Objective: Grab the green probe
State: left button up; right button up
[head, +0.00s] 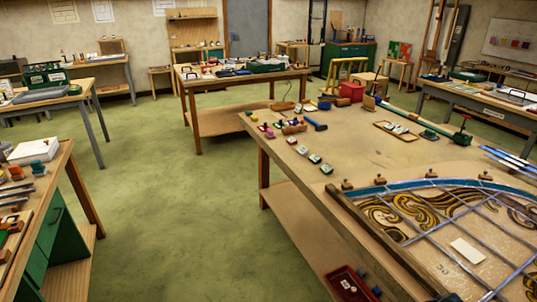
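I cannot make out a green probe for certain. In the head view, small coloured pieces (268,131) lie near the far left corner of the large wooden workbench (350,150); some look green, but they are too small to identify. A long green bar tool (408,115), which looks like a clamp, lies across the far part of that bench. Neither of my grippers is in view.
The leaded panel (450,225) with a blue border fills the bench's near right, with a wooden strip along its left. Small jars (314,158) stand near the left edge. A red tray (348,285) sits below. Green floor (170,215) is clear between benches.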

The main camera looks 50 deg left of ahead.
aim_at(327, 169)
jog(key=u, duration=1.45)
